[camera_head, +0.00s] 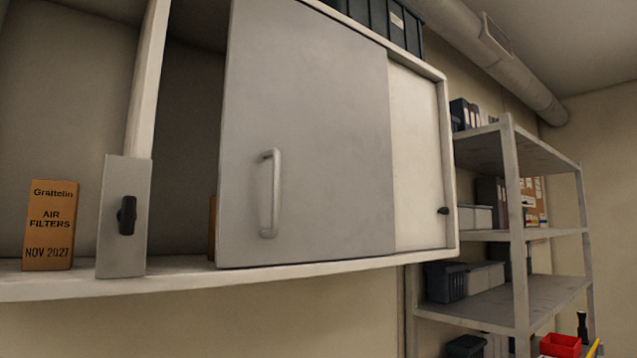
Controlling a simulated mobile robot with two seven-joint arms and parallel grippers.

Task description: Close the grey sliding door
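The grey sliding door (335,130) is part of a white-framed wall cabinet (428,262) in the head view. A pale vertical bar handle (269,193) sits near the door's left edge. An open dark gap (185,150) lies between the door's left edge and the white upright post (147,80). A grey plate (110,240) with a black knob or catch (127,215) is at the foot of that post. A cream panel (418,160) with a small dark knob (443,211) shows right of the grey door. Neither gripper is in view.
An orange air filters box (51,225) stands on the cabinet floor at left. Part of another orange box (212,228) shows behind the door's left edge. Metal shelving (519,230) with bins stands at right. Dark crates (380,18) sit on top of the cabinet.

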